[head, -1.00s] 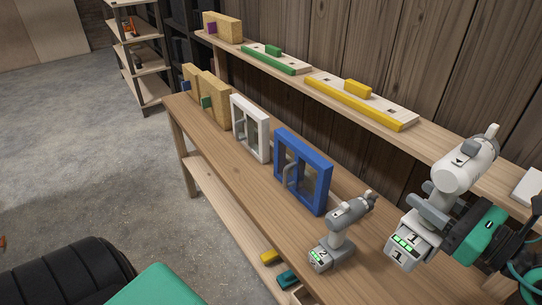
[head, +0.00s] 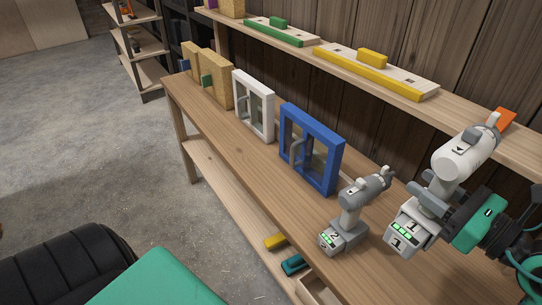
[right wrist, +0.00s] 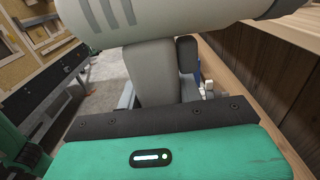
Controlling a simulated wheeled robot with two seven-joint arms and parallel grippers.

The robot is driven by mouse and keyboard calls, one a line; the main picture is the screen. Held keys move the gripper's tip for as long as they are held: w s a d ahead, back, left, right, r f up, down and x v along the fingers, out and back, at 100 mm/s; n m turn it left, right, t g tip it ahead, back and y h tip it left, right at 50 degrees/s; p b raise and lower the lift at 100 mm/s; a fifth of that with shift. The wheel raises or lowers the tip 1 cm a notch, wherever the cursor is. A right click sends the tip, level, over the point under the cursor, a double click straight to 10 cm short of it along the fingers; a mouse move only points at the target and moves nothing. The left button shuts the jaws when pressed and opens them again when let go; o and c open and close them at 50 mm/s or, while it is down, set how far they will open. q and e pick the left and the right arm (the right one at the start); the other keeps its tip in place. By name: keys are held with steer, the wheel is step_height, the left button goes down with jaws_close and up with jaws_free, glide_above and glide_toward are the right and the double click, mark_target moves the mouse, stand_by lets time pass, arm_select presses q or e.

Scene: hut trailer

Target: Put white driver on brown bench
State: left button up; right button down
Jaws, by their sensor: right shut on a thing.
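The white driver (head: 461,163) has a white body, a grey handle and a battery block marked 1. My right gripper (head: 434,200) is shut around its handle and holds it upright, apparently above the right part of the brown bench (head: 255,167). In the right wrist view the driver's white body (right wrist: 170,22) and grey handle (right wrist: 152,72) fill the space in front of the green gripper housing. A grey driver (head: 352,209), marked 2, stands on the bench just left of the held one. My left gripper is out of view.
A blue framed panel (head: 335,165), a white framed panel (head: 270,117) and tan blocks (head: 216,79) stand along the bench. A raised shelf behind holds a green-edged board (head: 275,36) and a yellow-edged board (head: 365,75). The bench's front strip is clear.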

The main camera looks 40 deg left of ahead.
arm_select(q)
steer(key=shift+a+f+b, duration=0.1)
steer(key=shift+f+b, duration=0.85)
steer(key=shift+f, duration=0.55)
arm_select(e)
steer(key=shift+f, duration=1.4)
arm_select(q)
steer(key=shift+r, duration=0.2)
arm_select(e)
step_height(320, 180, down, 20)
steer(key=shift+d+f, duration=0.1)
steer(key=shift+f, duration=0.05)
steer(key=c, duration=0.9)
jaws_free()
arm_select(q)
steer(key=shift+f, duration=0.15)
